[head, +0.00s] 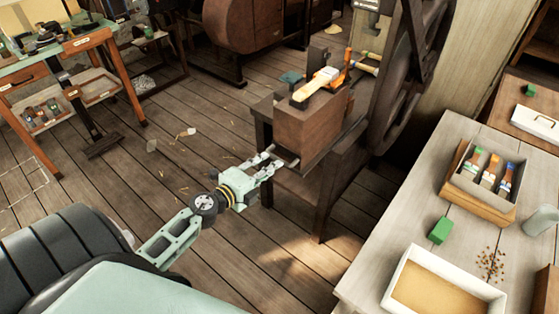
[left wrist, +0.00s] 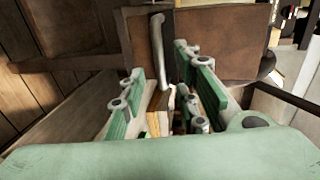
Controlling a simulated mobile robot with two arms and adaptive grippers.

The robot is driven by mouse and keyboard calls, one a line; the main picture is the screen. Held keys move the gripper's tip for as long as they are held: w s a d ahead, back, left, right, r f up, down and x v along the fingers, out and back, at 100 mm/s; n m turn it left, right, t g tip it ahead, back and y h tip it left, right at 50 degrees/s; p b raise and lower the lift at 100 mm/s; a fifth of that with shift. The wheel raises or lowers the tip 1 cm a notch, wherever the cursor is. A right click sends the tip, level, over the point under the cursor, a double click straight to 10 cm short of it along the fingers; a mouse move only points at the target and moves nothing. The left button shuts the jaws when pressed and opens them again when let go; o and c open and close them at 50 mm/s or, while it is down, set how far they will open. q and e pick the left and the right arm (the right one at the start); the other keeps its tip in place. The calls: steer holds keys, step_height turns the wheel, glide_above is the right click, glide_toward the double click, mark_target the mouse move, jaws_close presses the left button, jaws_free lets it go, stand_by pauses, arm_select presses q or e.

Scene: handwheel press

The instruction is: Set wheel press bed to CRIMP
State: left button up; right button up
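The wheel press (head: 310,125) is a dark brown block on a bench, with a large dark wheel (head: 398,85) on its right side. A thin pale metal handle (head: 288,165) sticks out low on the block's near left face; it also shows in the left wrist view (left wrist: 158,45). My left gripper (head: 270,163) is at this handle. In the left wrist view its green-padded fingers (left wrist: 160,90) are apart, with the handle's end between or just beyond them; contact cannot be told. No CRIMP marking is readable. My right gripper is not in view.
A pale table (head: 385,215) at right holds a sand tray (head: 395,268), a green block (head: 440,230) and a box of brushes (head: 460,170). A workbench (head: 75,45) stands far left. The plank floor between is mostly clear.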

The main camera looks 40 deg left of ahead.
mark_target(280, 159)
arm_select(q)
steer(key=x, duration=0.6)
steer(key=shift+w+f, duration=0.15)
steer(key=shift+w, duration=0.05)
jaws_close()
stand_by(0.5)
